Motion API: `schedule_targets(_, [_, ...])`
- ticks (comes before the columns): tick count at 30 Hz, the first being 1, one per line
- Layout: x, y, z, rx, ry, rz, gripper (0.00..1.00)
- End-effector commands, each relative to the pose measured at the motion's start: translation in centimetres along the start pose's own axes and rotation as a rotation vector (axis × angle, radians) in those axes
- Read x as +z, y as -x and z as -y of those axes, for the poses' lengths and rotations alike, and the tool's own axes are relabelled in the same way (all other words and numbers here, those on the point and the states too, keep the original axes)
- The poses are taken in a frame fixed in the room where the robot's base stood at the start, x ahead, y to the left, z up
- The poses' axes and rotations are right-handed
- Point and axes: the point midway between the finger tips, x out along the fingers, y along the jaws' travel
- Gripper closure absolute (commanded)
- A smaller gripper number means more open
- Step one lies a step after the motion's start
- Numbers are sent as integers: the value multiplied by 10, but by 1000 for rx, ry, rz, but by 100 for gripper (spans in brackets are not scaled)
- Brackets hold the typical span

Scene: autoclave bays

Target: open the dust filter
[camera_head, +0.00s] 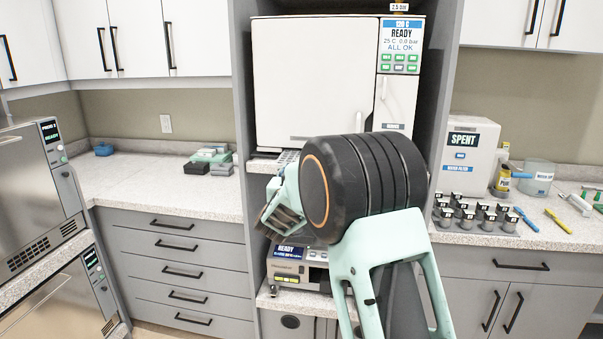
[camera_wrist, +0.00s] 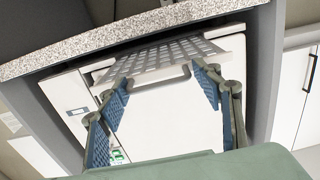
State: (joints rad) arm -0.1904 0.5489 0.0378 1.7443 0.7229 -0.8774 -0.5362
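No part can be read for certain as the dust filter. The tall white autoclave (camera_head: 310,85) stands in the middle bay with its door shut. Right of the door, under its green-buttoned display, is a narrow panel (camera_head: 395,100) with a small handle; the label below it is too small to read. My gripper (camera_head: 280,215) is in front of the bay, below the autoclave, partly hidden by my wrist. In the wrist view my gripper (camera_wrist: 164,80) is open and empty, its blue pads apart, with the white front (camera_wrist: 165,125) and a perforated metal tray (camera_wrist: 170,60) beyond.
A lower unit with a READY display (camera_head: 290,265) sits beneath my gripper. Black and green boxes (camera_head: 210,160) sit on the left counter, which has free room.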

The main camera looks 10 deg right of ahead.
Motion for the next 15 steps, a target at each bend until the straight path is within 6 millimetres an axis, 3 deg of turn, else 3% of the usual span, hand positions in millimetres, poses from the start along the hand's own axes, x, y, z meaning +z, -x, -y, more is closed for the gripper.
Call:
schedule_targets(10, [0, 2, 0, 1, 0, 0, 36])
schedule_targets(15, [0, 19, 1, -1, -1, 1, 36])
